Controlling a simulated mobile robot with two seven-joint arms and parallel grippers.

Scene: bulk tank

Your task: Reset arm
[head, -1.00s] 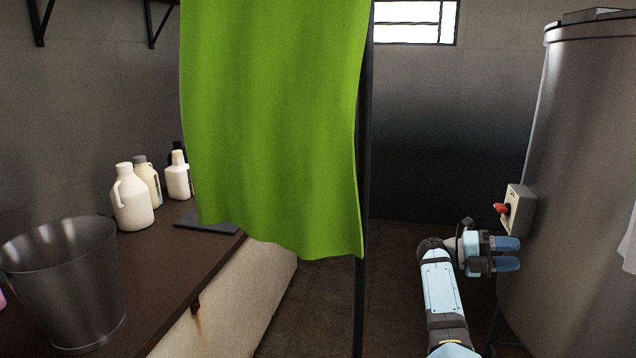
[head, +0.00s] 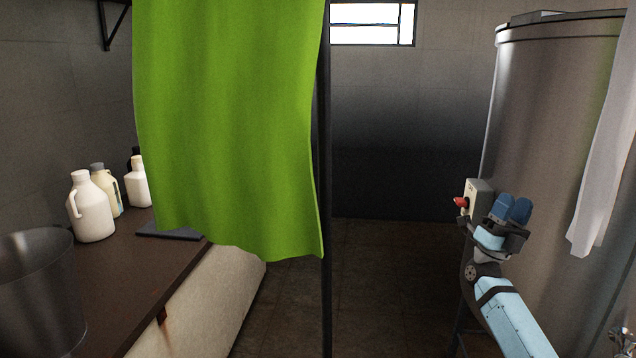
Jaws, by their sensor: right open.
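My right arm comes in from the lower right. Its gripper (head: 512,209) has two blue fingers pointing up, open and empty, in front of the steel tank (head: 545,130). A grey switch box (head: 480,193) with a red knob (head: 460,202) is on the tank's left side, just left of the gripper. The gripper's lower body overlaps the box's edge in the picture; I cannot tell whether they touch. My left gripper is not in view.
A green curtain (head: 230,120) hangs beside a dark upright post (head: 325,180). A brown counter (head: 150,285) at left holds a metal bucket (head: 40,290), several bottles (head: 92,208) and a dark flat slab (head: 170,232). A white cloth (head: 605,150) hangs at right. Floor beyond the post is clear.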

